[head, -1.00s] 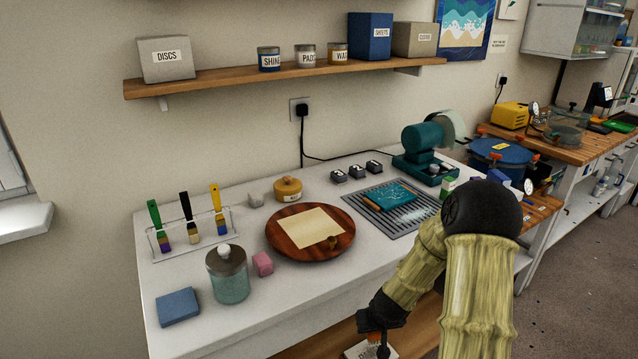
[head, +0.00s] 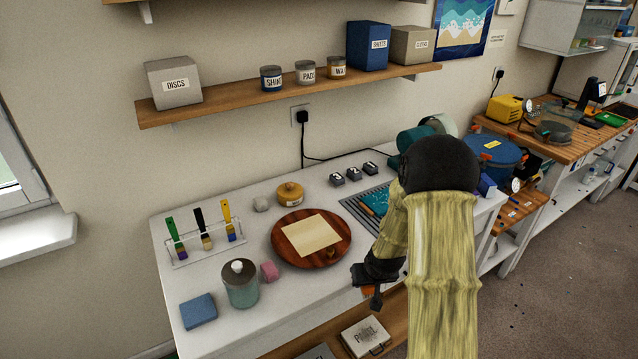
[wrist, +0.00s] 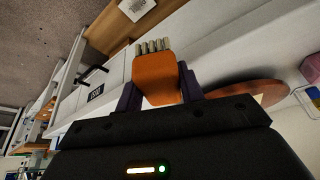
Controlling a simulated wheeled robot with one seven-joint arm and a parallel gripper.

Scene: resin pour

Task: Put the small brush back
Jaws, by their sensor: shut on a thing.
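My gripper (head: 368,290) is in front of the white table's front edge, to the right of the round wooden board. In the wrist view, its jaws (wrist: 158,88) are shut on an orange block with several pale bristle tufts on its end, which looks like the small brush (wrist: 157,76). Only a bit of orange shows in the head view. A clear rack (head: 207,250) at the table's back left holds a green brush (head: 174,232), a black brush (head: 201,225) and a yellow brush (head: 228,216), standing with bristles down.
A round wooden board (head: 284,254) with a cream sheet lies mid-table. A lidded glass jar (head: 241,288), pink block (head: 269,271) and blue block (head: 198,310) stand front left. A shelf (head: 215,104) hangs above. My arm hides part of the grille (head: 352,207).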

